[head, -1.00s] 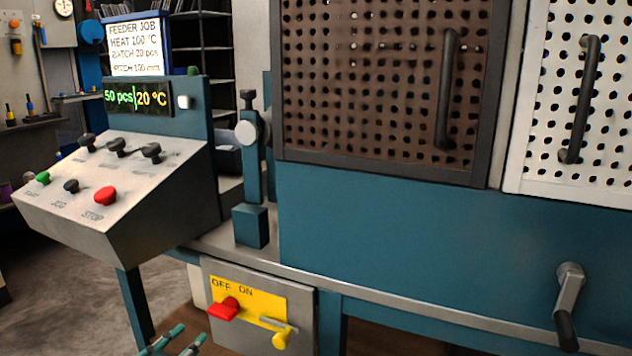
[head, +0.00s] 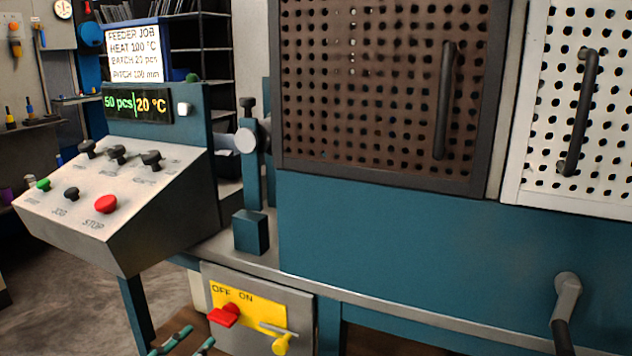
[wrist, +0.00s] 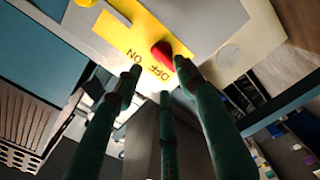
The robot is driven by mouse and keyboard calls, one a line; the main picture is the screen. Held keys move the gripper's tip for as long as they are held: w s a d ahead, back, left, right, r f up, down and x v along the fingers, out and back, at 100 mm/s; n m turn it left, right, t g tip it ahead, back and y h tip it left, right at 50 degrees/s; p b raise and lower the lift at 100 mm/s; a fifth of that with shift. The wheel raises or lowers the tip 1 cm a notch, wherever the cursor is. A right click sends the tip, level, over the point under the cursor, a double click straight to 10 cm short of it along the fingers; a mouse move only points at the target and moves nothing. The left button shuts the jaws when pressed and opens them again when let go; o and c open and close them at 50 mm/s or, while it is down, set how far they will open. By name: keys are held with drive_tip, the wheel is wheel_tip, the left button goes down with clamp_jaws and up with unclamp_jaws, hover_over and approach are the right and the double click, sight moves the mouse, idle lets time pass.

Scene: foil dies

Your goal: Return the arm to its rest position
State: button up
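In the head view this red handle (head: 225,314) sits under OFF. The rest of my arm is hidden.
A sloped control panel (head: 120,220) stands at left. A crank handle (head: 566,300) sticks out at right. Perforated brown (head: 380,100) and white (head: 605,110) doors are above. Floor (head: 60,300) shows at lower left.

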sight(216, 319)
drive_tip(key=w+a+r+m+y+b, duration=0.1)
drive_tip(key=w+a+m+y, duration=0.15)
drive_tip(key=a, duration=0.25)
drive_tip(key=w+d, duration=0.2)
drive_tip(key=w+d+h+b, duration=0.1)
drive_tip(key=w+d, duration=0.1)
drive_tip(key=d, duration=0.1)
drive_tip(key=w+d+h, duration=0.1)
drive_tip(key=w+d, duration=0.2)
drive_tip(key=shift+w+d+f+m+h+b, duration=0.1)
drive_tip(key=shift+d+f+m+h+b, duration=0.05)
drive_tip(key=shift+f+m+h+b, duration=0.15)
drive_tip(key=shift+r+n+p, duration=0.35)
drive_tip(key=shift+n+p, duration=0.3)
drive_tip(key=shift+p, duration=0.5)
drive_tip(key=n+p, duration=0.2)
drive_tip(key=shift+n+p, duration=0.4)
drive_tip(key=f+v, duration=0.1)
drive_tip(key=v, duration=1)
drive_tip(key=shift+b, duration=0.3)
